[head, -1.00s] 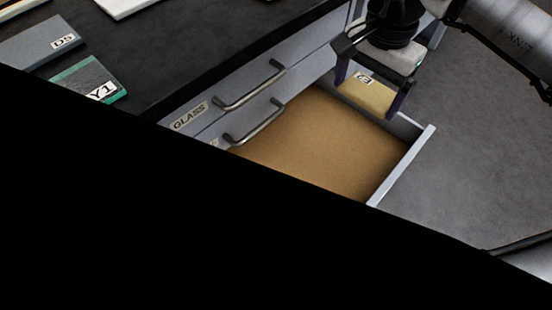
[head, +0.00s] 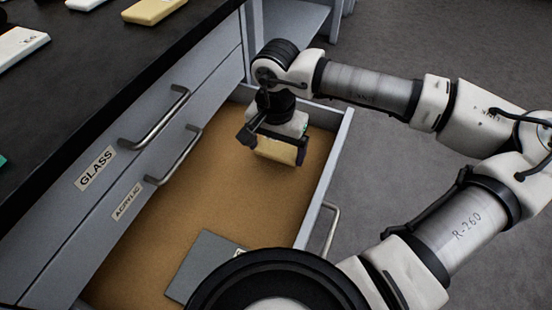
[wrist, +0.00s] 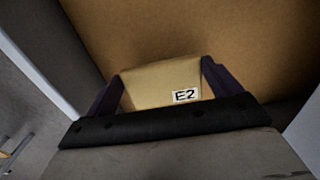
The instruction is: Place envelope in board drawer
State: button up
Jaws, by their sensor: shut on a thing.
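A tan envelope (head: 277,151) is between the fingers of my gripper (head: 274,153), which is shut on it. The wrist view shows the envelope (wrist: 155,85) with an "E2" label, between the two dark fingers (wrist: 162,88). My gripper is over the far part of an open drawer (head: 172,222) with a brown bottom. The envelope appears within the drawer's outline; whether it touches the bottom I cannot tell. The open drawer's own label is not visible.
A grey panel (head: 208,264) lies in the near part of the drawer, partly hidden by my arm. Closed drawers labelled GLASS (head: 95,168) and ACRYLIC (head: 127,201) have projecting handles. Several flat pieces lie on the black countertop (head: 95,75). The drawer's middle is clear.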

aim_at(276, 152)
jog(key=shift+f+b, duration=0.4)
jog(key=shift+f, duration=1.65)
jog(key=shift+f, duration=0.2)
jog(key=o, duration=0.7)
jog(key=shift+r, duration=0.1)
notch_tip(276, 152, up, 12)
jog(key=p, duration=0.2)
jog(key=shift+r+p, duration=0.15)
jog(key=shift+p, duration=0.15)
